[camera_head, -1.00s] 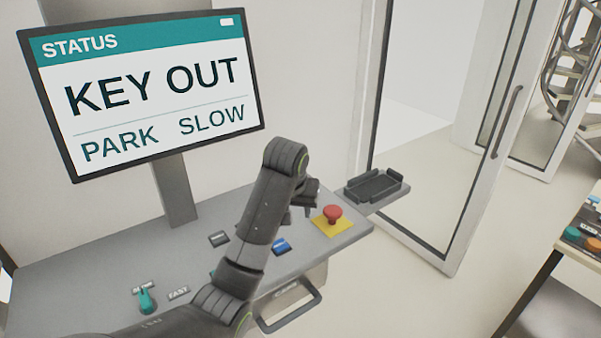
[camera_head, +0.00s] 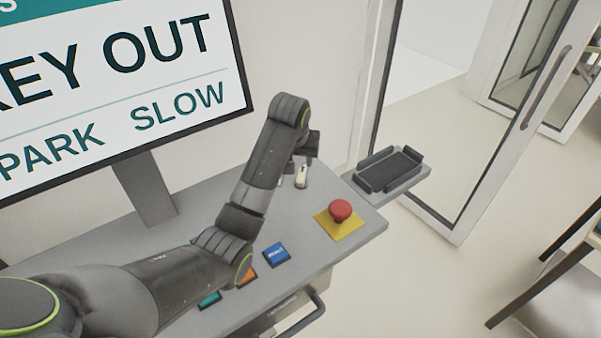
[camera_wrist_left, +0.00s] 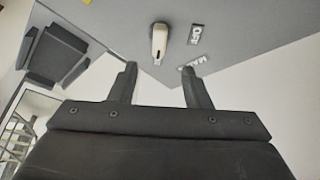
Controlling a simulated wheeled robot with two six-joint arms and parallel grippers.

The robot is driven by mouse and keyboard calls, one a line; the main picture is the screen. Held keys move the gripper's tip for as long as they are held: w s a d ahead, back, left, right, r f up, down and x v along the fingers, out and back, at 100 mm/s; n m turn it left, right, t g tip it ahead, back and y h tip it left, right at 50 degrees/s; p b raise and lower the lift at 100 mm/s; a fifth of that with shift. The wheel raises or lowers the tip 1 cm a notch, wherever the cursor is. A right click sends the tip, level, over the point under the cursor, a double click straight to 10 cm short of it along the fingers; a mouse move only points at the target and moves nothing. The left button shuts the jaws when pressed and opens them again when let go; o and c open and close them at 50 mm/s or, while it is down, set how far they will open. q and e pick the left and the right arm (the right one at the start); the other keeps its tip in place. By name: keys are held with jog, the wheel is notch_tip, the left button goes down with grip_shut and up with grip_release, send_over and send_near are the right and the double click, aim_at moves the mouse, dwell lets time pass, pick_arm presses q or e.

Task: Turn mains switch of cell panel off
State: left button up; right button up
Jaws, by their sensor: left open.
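The mains switch is a small cream lever (camera_head: 301,176) on the far part of the grey cell panel (camera_head: 345,253), partly hidden by my left gripper in the head view. In the left wrist view the lever (camera_wrist_left: 159,40) stands between and beyond the fingertips, near the panel edge. Labels beside it there read OFF (camera_wrist_left: 195,34) and, partly cut off, MA. My left gripper (camera_head: 300,160) hangs close to the lever, open and empty; in the wrist view its two fingers (camera_wrist_left: 158,70) are apart. I cannot tell the gap to the lever. My right gripper is out of view.
A red mushroom button (camera_head: 340,211) on a yellow plate stands right of my left arm. Blue (camera_head: 276,252), orange (camera_head: 247,277) and teal (camera_head: 209,298) buttons lie nearer. A dark tray (camera_head: 392,170) sits off the panel's right side. A status screen (camera_head: 110,90) rises behind.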

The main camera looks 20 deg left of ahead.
pick_arm(q)
jog(key=p, duration=0.1)
send_over(301, 175)
jog(key=s, duration=0.2)
jog(key=f, duration=0.6)
jog(key=shift+s+d, duration=0.2)
jog(key=p+x, duration=0.1)
jog(key=x, duration=0.2)
jog(key=shift+w+f, duration=0.15)
jog(key=shift+f, duration=0.15)
jog(key=shift+w+f, duration=0.2)
jog(key=shift+f, duration=0.5)
jog(key=shift+c, duration=0.2)
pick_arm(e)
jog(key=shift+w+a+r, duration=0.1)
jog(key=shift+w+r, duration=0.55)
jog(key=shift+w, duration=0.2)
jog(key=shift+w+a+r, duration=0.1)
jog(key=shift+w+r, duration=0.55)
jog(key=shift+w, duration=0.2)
pick_arm(q)
grip_shut()
